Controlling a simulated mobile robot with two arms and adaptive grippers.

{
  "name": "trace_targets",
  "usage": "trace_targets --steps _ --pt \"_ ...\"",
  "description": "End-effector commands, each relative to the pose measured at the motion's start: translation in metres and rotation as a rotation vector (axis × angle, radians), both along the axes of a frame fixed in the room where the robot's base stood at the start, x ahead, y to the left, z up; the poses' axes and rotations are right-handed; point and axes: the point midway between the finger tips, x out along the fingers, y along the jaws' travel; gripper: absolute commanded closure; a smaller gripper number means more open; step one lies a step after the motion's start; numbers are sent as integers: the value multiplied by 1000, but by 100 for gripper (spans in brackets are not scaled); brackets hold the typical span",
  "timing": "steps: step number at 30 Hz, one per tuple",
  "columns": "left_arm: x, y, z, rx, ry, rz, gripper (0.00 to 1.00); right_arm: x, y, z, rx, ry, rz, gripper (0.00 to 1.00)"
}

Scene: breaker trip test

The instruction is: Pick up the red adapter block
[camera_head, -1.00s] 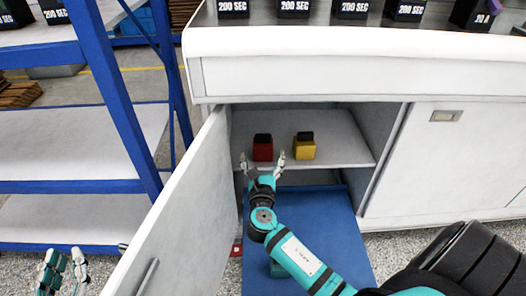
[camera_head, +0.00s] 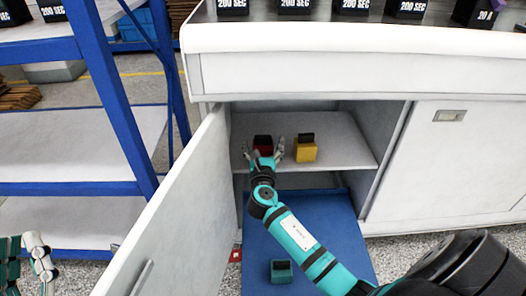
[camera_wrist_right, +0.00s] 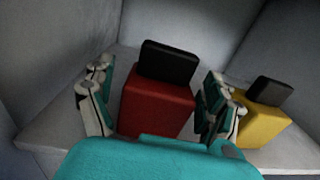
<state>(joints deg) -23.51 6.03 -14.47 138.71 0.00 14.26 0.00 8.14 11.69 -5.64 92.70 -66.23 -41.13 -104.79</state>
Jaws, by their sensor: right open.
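The red adapter block (camera_head: 263,141) has a black top and stands on the shelf inside the open cabinet. In the right wrist view the red block (camera_wrist_right: 156,107) stands between my right gripper's fingers. My right gripper (camera_head: 263,153) is open, with one finger on each side of the block. I cannot tell whether either finger touches it. The palm and fingers hide part of the block's lower front in the head view. My left gripper (camera_head: 24,260) is at the lower left corner, partly out of frame, far from the block.
A yellow block (camera_head: 305,150) with a black top stands close to the right finger. The open cabinet door (camera_head: 172,215) is left of my right arm. A teal block (camera_head: 281,271) is on the blue panel (camera_head: 262,235) below the shelf. Blue-framed shelving (camera_head: 125,110) stands left.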

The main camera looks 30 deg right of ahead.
Motion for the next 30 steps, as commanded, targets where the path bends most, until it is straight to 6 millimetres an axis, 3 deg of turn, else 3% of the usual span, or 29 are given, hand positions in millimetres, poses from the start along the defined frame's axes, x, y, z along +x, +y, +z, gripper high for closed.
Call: trace_targets --steps 2,21,30 --pt "0 0 0 0 1 0 80 0 0 0 0 0 0 13" --pt "1 0 -1 1 4 1 80 0 0 0 0 0 0 96" --pt "1 0 0 1 5 1 80 0 0 5 -3 -8 1 98"
